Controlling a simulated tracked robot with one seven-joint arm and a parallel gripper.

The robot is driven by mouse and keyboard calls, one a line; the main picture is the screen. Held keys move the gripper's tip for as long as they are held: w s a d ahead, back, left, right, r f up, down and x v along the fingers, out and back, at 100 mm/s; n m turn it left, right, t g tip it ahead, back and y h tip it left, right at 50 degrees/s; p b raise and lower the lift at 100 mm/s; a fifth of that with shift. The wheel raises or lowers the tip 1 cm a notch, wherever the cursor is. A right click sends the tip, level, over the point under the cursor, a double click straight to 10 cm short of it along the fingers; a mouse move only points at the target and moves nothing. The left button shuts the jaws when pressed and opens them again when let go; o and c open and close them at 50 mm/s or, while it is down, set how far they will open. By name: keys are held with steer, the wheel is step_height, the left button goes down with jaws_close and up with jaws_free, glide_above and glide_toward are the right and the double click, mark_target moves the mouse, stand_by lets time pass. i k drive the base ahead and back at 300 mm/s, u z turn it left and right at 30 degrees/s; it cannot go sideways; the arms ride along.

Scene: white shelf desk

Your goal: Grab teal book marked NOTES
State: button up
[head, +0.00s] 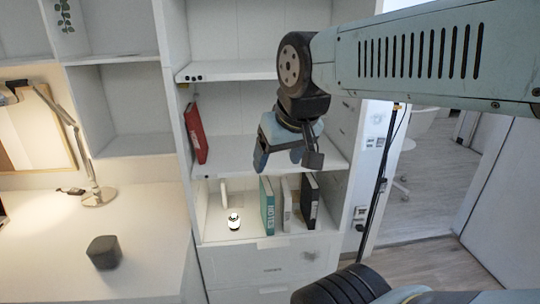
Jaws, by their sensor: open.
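The teal book (267,205) stands upright on the lower shelf, with NOTES in white on its spine. A pale book stands close to its right, and a black book is past that. My gripper (280,158) hangs from my arm above and in front of this shelf, higher than the teal book's top. Its fingers point down and are apart, with nothing seen between them. It is not touching the book.
The white book (287,204) and black book (309,200) stand right of the teal one. A small glowing lamp (234,221) is to its left. A red book (195,133) leans on the shelf above. A desk (140,235) with a dark speaker (104,252) is at left.

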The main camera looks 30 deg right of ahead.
mark_target(267, 194)
steer(key=z, duration=0.65)
steer(key=k, duration=1.5)
steer(key=u, duration=0.6)
steer(key=i, duration=1)
